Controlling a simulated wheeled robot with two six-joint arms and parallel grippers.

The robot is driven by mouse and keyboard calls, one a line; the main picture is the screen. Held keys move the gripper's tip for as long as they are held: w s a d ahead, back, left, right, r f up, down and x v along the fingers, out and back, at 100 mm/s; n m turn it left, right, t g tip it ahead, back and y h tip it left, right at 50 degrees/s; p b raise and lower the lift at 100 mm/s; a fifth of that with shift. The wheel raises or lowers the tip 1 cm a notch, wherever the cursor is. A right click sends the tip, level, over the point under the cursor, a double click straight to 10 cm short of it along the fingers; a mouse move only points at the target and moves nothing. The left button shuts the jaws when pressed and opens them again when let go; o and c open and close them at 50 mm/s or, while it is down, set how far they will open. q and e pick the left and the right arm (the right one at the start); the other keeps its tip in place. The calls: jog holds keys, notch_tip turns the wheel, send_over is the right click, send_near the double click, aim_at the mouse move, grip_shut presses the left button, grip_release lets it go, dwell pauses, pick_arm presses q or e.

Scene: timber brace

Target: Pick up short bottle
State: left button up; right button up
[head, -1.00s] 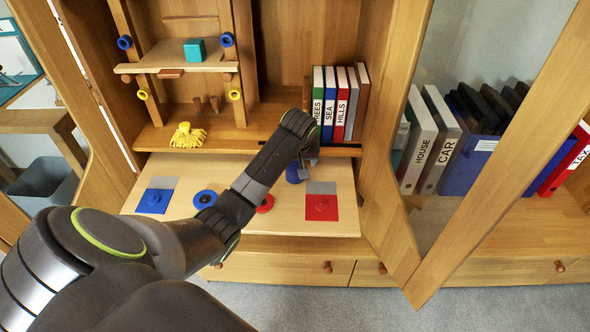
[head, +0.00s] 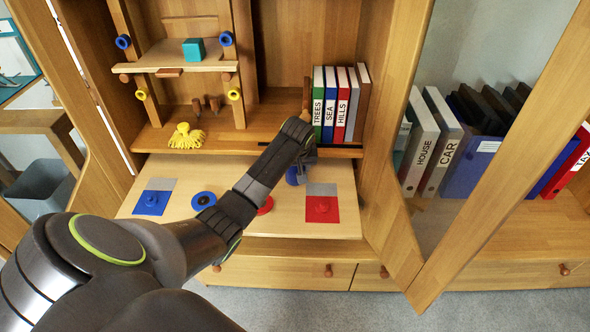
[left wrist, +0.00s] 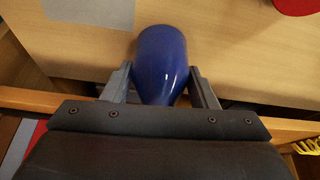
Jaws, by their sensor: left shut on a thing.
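The short bottle is blue and glossy. In the left wrist view the bottle (left wrist: 162,62) lies between the two fingers of my left gripper (left wrist: 163,88), which is shut on it. In the head view only a small part of the blue bottle (head: 292,176) shows beside the gripper's end, over the pull-out board (head: 260,180). My left arm hides most of the gripper there. I cannot tell whether the bottle touches the board. My right gripper is in neither view.
On the board are a blue square (head: 152,203), a blue disc (head: 204,199), a red disc (head: 266,205) and a red square (head: 322,209). Books (head: 341,104) stand behind on the right. A yellow mop-like thing (head: 186,136) lies on the shelf. An open glass door (head: 470,190) bounds the right.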

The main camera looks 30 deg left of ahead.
pick_arm(q)
jog(key=shift+c, duration=0.9)
